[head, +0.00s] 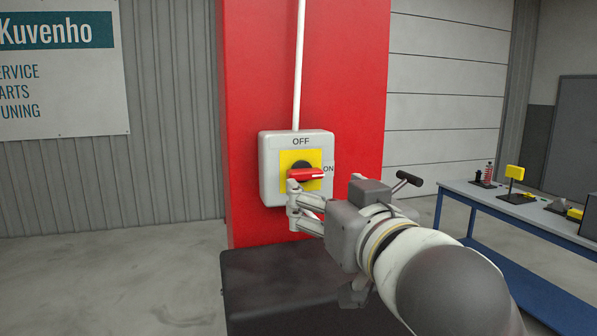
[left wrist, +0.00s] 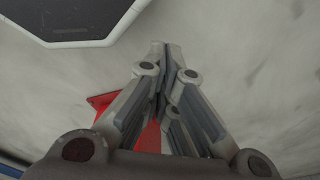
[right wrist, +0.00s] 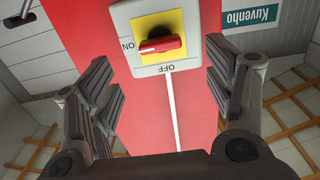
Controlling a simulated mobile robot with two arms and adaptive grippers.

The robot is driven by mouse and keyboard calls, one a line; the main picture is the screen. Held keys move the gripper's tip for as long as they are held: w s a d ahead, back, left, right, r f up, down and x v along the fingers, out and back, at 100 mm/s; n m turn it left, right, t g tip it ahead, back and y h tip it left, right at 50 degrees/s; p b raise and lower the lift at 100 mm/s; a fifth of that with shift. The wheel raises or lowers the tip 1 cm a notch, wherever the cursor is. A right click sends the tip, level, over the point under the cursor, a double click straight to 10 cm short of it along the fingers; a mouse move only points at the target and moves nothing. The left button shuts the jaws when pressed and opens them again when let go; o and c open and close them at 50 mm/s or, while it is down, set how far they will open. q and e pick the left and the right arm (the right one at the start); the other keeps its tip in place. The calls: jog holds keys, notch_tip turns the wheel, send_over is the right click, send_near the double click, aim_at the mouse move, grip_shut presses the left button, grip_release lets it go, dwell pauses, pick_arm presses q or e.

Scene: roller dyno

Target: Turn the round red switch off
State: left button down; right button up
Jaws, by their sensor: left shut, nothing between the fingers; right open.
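A grey switch box (head: 267,172) is mounted on a red pillar, marked OFF at its top and ON at its right. On its yellow plate (head: 288,158) the red switch handle (head: 308,173) lies horizontal, with its white-marked end towards ON. My right gripper (head: 297,205) is open in front of the box's lower part, its fingers hiding part of it. In the right wrist view the red handle (right wrist: 162,45) shows upside down ahead, between the open fingers and apart from them. My left gripper (left wrist: 157,50) is shut and empty in the left wrist view, over the pale floor.
The red pillar (head: 350,80) stands behind the box, with a white conduit (head: 298,60) running up. A dark flat-topped object (head: 265,285) stands below. A blue-framed workbench (head: 470,190) with small items stands at right. Floor at left (head: 110,280) is clear.

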aim_at(307, 177)
jog(key=p+x, duration=0.1)
jog(key=x, duration=0.1)
jog(key=r+p+x, duration=0.1)
jog(key=p+x, duration=0.1)
jog(key=x, duration=0.1)
jog(key=shift+w+d, duration=0.1)
jog(key=shift+w, duration=0.15)
jog(key=p+x, duration=0.1)
jog(key=x, duration=0.2)
jog(key=shift+f, duration=0.15)
jog(key=shift+w+p, duration=0.35)
jog(key=shift+p, duration=0.05)
jog(key=shift+f, duration=0.1)
jog(key=c, duration=1)
pick_arm(q)
jog(key=s+r, duration=0.4)
jog(key=r, duration=0.1)
jog(key=shift+d, duration=0.4)
